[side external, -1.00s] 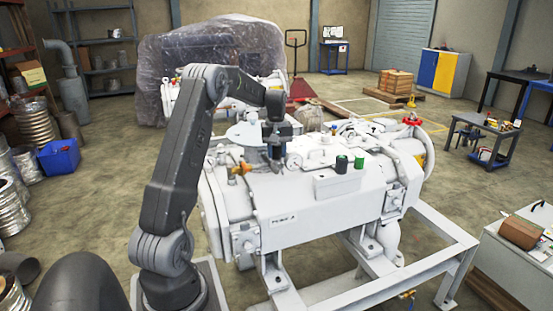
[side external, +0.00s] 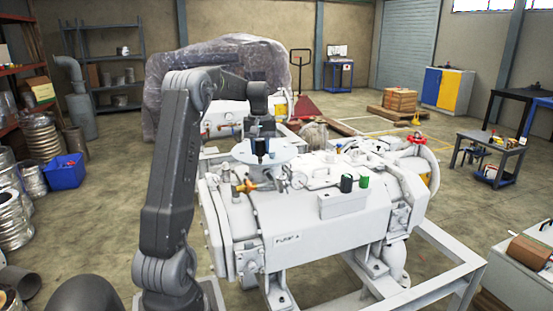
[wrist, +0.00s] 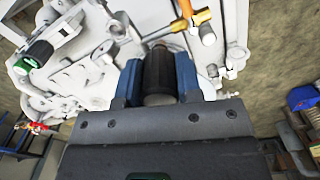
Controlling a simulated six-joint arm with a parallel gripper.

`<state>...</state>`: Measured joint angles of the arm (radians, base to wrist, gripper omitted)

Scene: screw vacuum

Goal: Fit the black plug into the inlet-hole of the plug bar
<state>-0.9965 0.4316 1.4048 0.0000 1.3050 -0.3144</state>
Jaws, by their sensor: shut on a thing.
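My gripper (wrist: 158,85) is shut on a dark cylinder, the black plug (wrist: 158,72), which sits between its two blue fingers in the wrist view. A white block (side external: 342,205) on the pump top carries a black cylinder (side external: 346,184) and a green one (side external: 363,181). The green one also shows at upper left in the wrist view (wrist: 39,52). I cannot make out the inlet-hole in either view.
The white pump (side external: 300,222) fills the middle. Hoses and a red fitting (side external: 416,138) are at the pump's right end.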

